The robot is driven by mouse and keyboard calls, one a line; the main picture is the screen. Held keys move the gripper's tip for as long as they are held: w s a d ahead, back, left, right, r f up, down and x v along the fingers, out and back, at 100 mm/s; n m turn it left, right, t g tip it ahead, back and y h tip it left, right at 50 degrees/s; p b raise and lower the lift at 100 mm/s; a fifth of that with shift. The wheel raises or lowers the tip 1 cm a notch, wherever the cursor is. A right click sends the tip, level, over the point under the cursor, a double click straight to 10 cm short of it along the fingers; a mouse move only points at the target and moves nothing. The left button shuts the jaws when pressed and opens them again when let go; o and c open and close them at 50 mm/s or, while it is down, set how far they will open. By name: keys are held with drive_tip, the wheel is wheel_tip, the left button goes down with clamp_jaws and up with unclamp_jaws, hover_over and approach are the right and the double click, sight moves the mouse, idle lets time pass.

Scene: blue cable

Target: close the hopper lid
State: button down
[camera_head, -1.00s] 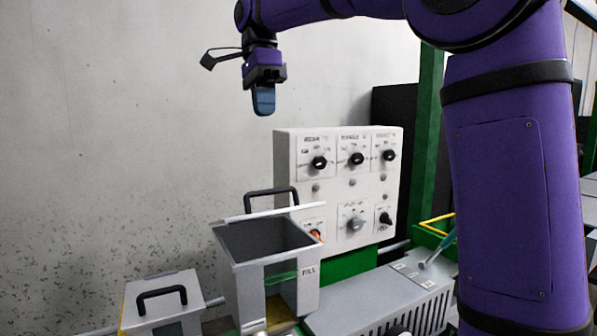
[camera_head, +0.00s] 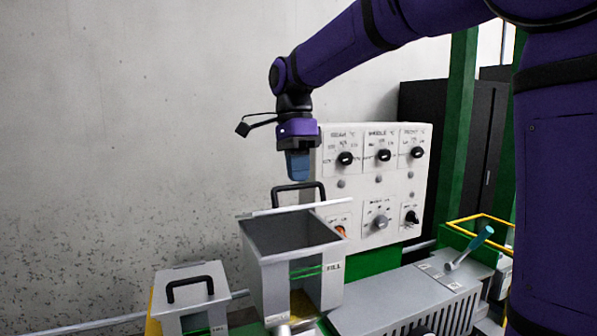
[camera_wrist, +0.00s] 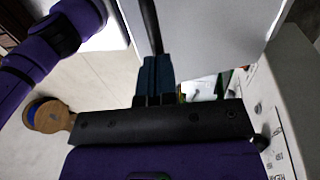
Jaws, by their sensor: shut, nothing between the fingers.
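The grey hopper (camera_head: 262,268), marked FILL, stands open at the centre of the head view, and its inside shows. Its lid (camera_head: 330,203) is raised at the back rim and seen almost edge-on, with a black handle (camera_head: 277,200) behind it. In the wrist view a large pale panel (camera_wrist: 215,30), apparently the lid, fills the top, with a dark bar (camera_wrist: 149,25), apparently the handle, beside it. My gripper (camera_head: 299,177) points down with blue fingers shut and empty, just above the handle in the head view. In the wrist view the fingertips (camera_wrist: 158,62) overlap the bar's end; contact cannot be told.
A white control panel (camera_head: 364,195) with several knobs stands close behind and right of the hopper. A smaller box (camera_head: 190,295) with a closed, handled lid is at left. Bare wall is at left.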

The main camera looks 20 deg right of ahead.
drive_tip(key=shift+s+f, duration=0.1)
drive_tip(key=shift+f, duration=0.05)
drive_tip(key=shift+s+f+t, duration=0.4)
drive_tip(key=s+f+t, duration=0.2)
drive_tip(key=f, duration=0.1)
drive_tip(key=s+f+t, duration=0.1)
drive_tip(key=f, duration=0.1)
drive_tip(key=shift+f, duration=0.15)
drive_tip(key=shift+s+f, duration=0.35)
drive_tip(key=shift+f, duration=0.2)
